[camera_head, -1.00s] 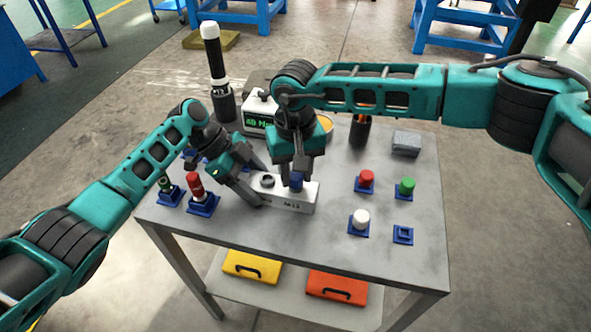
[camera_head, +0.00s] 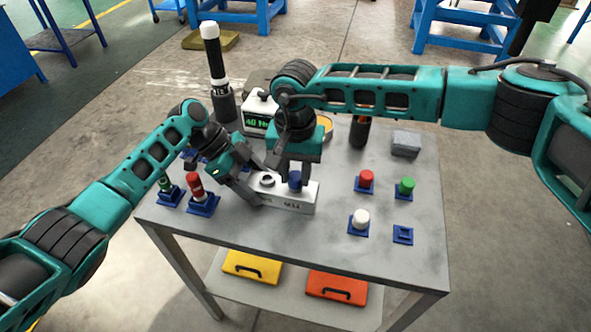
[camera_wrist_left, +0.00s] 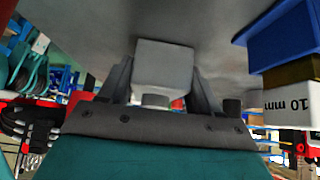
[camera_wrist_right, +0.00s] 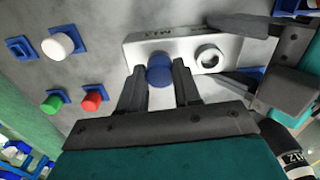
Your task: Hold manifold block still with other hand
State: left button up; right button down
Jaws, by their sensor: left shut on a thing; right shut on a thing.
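The white-grey manifold block (camera_head: 292,203) lies on the grey table, with an open round port (camera_wrist_right: 210,58) at one end and a blue plug (camera_head: 295,181) in its top at the other. My left gripper (camera_head: 257,188) is shut on the block's left end, one finger on each long side; the left wrist view shows the block end (camera_wrist_left: 163,70) between the fingers. My right gripper (camera_wrist_right: 159,86) points down over the block and is shut on the blue plug, which appears seated in the block. The plug's lower part is hidden.
Red (camera_head: 366,178), green (camera_head: 406,186) and white (camera_head: 360,218) caps stand on blue holders to the right, beside an empty blue holder (camera_head: 403,235). Tools in blue stands (camera_head: 203,204) are close to my left arm. A box with a green display (camera_head: 259,120) stands behind.

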jog(key=shift+m, duration=1)
jog(key=c, duration=0.7)
grip_release()
jog(key=shift+r, duration=2.5)
notch_tip(320, 180, up, 12)
jog(key=shift+r, duration=0.1)
